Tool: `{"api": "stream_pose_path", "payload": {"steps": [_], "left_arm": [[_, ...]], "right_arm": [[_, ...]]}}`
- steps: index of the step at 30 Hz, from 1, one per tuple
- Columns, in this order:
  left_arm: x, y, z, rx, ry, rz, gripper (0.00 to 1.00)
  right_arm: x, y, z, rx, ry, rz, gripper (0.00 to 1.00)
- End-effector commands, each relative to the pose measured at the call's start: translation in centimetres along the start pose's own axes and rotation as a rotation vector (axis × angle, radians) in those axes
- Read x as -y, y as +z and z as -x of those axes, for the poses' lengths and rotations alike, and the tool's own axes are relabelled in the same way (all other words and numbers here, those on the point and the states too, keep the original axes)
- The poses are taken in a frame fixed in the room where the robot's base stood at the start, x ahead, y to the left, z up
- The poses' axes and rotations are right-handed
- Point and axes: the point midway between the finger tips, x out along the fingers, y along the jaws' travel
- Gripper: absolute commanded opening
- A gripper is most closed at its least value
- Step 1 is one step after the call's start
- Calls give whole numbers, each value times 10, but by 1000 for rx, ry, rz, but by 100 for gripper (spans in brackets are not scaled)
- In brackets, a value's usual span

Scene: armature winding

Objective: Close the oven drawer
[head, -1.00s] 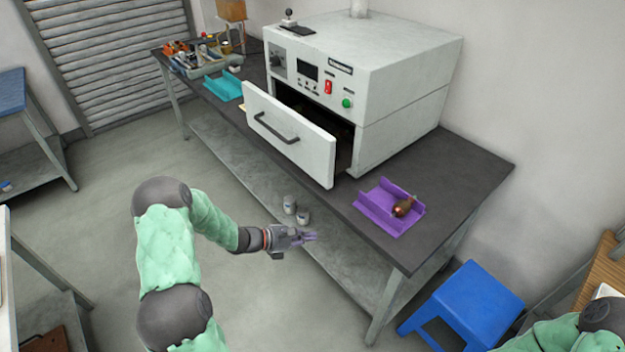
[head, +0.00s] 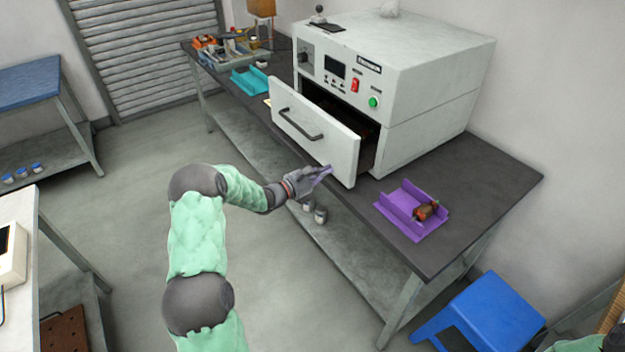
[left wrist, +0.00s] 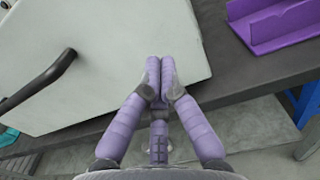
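The white oven (head: 420,85) stands on the dark workbench. Its drawer (head: 325,142) is pulled out, with a dark handle (head: 300,124) on the front panel. My left gripper (head: 326,171) is just in front of the lower right part of the drawer front. In the left wrist view the purple fingertips (left wrist: 160,62) lie together with nothing between them, over the white drawer panel (left wrist: 110,60). The handle (left wrist: 42,78) is to their left there. Whether the fingers touch the panel cannot be told. My right gripper is out of view.
A purple tray (head: 398,207) with a copper-coloured armature (head: 428,210) lies on the bench (head: 480,195), right of the drawer. A teal tray (head: 248,80) and a tool box (head: 222,55) are at the left end. A blue stool (head: 490,310) stands at the right. Small containers sit on the lower shelf.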

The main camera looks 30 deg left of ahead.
Motion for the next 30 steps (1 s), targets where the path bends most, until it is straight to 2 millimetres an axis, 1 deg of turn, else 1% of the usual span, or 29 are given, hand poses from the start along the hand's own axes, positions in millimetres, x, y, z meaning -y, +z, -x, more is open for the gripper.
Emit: {"api": "stream_pose_path", "payload": {"steps": [1, 3, 6, 9, 12, 22, 24, 26, 29, 30], "left_arm": [[1, -1, -10, 2, -3, -1, 0], [1, -2, -19, 1, -2, 0, 0], [1, -1, -30, 1, -2, 0, 0], [0, -1, -37, 0, -1, 0, 0], [0, 0, -41, 0, -1, 0, 0], [0, 0, -42, 0, 0, 0, 0], [0, 0, -45, 0, -1, 0, 0], [0, 0, -51, 1, -2, -1, 0], [1, -1, -73, 2, -4, -1, 0], [1, -2, -83, 2, -4, -2, 0]], "right_arm": [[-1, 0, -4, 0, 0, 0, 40], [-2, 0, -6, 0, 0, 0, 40], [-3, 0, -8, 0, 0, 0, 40], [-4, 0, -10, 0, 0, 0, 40], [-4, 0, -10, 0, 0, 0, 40], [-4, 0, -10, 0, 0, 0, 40], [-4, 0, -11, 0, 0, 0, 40], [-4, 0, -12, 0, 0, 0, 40], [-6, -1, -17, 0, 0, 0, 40], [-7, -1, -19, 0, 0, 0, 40]]}}
